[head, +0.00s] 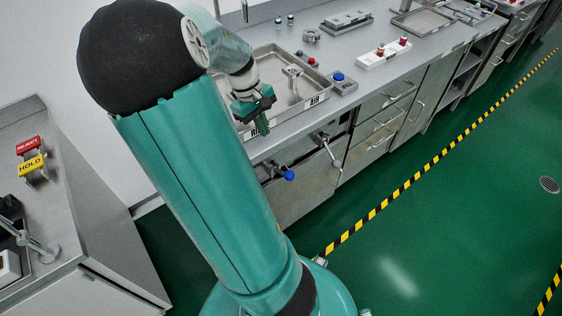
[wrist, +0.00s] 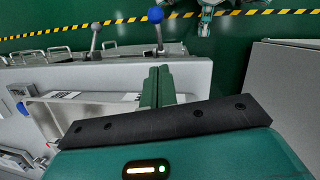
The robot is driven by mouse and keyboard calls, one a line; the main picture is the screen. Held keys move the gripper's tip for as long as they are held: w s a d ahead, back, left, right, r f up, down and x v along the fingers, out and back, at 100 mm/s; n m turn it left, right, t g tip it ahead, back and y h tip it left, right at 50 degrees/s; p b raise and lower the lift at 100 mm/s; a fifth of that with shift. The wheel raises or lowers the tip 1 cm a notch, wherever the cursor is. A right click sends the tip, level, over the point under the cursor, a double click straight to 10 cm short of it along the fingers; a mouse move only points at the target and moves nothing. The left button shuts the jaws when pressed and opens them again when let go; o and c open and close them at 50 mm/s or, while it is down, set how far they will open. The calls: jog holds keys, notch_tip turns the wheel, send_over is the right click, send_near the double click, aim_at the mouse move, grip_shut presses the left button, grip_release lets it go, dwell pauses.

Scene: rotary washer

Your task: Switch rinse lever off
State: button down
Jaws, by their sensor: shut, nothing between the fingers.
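Two levers stick out from the front of the washer counter. One has a blue knob (head: 289,174) and the other a grey tip (head: 337,163). I cannot read which one is named rinse. In the wrist view the blue knob (wrist: 155,15) and the grey-tipped lever (wrist: 96,27) show at the top, beyond the fingers. My gripper (head: 262,127) is shut and empty, with its fingers pointing down over the front edge of the sink tray. In the wrist view the closed fingers (wrist: 157,84) are apart from both levers.
A steel sink tray (head: 277,52) with a tap and labels lies under my gripper. A box with a blue button (head: 338,77) stands to its right. A side bench (head: 50,225) with REJECT and HOLD signs is at left. Green floor (head: 450,190) is open at right.

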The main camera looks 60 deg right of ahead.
aim_at(272, 151)
jog(key=x, duration=0.9)
jog(key=shift+s+f, duration=0.1)
jog(key=shift+f, duration=0.15)
jog(key=shift+s+a+f, duration=0.2)
jog(key=shift+s+f, duration=0.45)
jog(key=shift+s, duration=0.2)
jog(key=shift+s+a+f, duration=0.25)
jog(key=shift+s+f, duration=0.35)
jog(key=shift+s, duration=0.25)
